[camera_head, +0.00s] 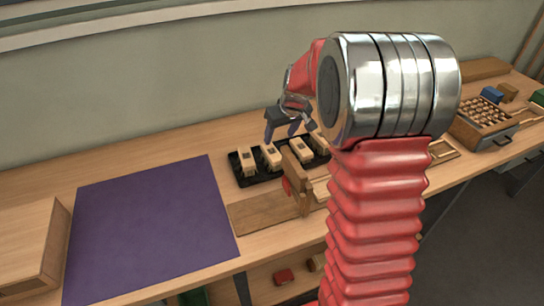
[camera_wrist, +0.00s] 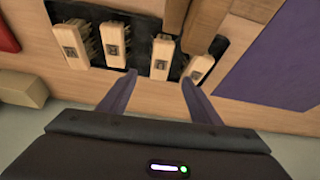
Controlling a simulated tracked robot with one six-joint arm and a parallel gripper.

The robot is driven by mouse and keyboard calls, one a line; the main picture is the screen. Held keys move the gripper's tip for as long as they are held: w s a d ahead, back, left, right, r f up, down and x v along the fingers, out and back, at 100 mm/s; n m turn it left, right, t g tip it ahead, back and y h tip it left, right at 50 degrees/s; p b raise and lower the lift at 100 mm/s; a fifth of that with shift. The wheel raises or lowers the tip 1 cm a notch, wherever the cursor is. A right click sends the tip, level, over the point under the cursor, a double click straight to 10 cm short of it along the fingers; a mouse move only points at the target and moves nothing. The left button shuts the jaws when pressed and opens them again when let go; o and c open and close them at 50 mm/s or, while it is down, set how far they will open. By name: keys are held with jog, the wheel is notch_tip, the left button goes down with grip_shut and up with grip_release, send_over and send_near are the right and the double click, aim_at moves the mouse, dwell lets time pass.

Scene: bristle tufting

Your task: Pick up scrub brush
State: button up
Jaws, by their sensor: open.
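Several pale wooden scrub brushes with dark square marks stand in a row on a black tray (camera_head: 248,182). In the head view, one brush (camera_head: 246,161) is at the row's left end and another brush (camera_head: 271,156) is beside it. My gripper (camera_head: 281,134) is above the row, open and empty. In the wrist view, my gripper (camera_wrist: 158,77) has its fingers apart, with one brush (camera_wrist: 160,56) between and beyond the tips. Another brush (camera_wrist: 198,69) is to the right, and two more brushes with visible bristles (camera_wrist: 113,42) are to the left. My arm hides part of the row's right side in the head view.
An upright wooden fixture (camera_head: 298,178) stands on a wooden board (camera_head: 262,213) close in front of the tray. A purple mat (camera_head: 150,225) lies clear on the left, beside a wooden box (camera_head: 28,245). A holed block (camera_head: 484,118) sits far right.

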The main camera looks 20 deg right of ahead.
aim_at(272, 151)
jog(key=shift+f, duration=0.1)
jog(key=x, duration=0.8)
jog(key=shift+f, duration=0.15)
jog(key=shift+w, duration=0.1)
jog(key=shift+f, duration=0.1)
jog(key=shift+x, duration=2.55)
jog(key=shift+w+a+f, duration=0.15)
jog(key=shift+c, duration=0.2)
jog(key=c, duration=1.2)
jog(key=shift+o, duration=0.2)
